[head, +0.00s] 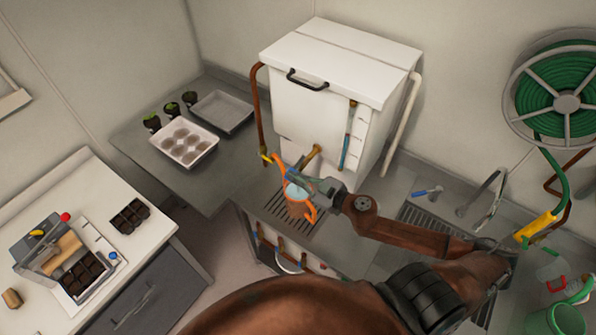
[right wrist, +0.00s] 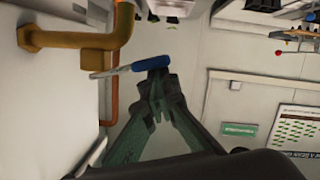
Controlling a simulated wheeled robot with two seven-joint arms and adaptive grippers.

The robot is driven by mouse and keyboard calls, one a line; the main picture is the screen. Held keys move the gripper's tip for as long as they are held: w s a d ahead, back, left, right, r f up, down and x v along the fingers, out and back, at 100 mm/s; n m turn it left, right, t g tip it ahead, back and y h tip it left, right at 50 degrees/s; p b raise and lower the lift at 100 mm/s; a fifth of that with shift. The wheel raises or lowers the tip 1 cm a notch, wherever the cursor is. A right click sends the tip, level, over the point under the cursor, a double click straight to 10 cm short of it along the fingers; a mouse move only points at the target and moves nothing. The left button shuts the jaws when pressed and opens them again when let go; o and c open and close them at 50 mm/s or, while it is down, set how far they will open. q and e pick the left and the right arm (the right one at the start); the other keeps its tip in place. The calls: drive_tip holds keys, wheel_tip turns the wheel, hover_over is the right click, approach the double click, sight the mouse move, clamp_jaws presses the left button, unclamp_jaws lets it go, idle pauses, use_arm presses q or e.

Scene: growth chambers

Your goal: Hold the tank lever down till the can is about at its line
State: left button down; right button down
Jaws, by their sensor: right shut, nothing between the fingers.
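The white tank (head: 345,75) stands on the steel counter with a brass tap (head: 311,156) on its front. The orange can (head: 303,211) stands on the drain grate below the tap. A pale blue patch shows in its mouth, partly hidden by my gripper; I cannot make out its line. My right gripper (head: 293,174) is shut and empty, just above the can. In the right wrist view, the tap (right wrist: 95,45) carries a lever with a blue grip (right wrist: 152,62). The shut fingertips (right wrist: 157,78) are at this grip and seem to touch it. My left gripper is out of view.
A copper pipe (head: 257,110) and a white pipe (head: 403,125) flank the tank. Trays (head: 184,143) and seedling pots lie on the counter to the left. A sink tap (head: 490,190), a hose reel (head: 566,103) and a green bucket (head: 567,320) are on the right.

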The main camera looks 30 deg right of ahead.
drive_tip(key=s+d+r+p, duration=0.2)
drive_tip(key=s+r, duration=0.4)
drive_tip(key=s, duration=0.3)
drive_tip(key=shift+s, duration=0.4)
idle(0.8)
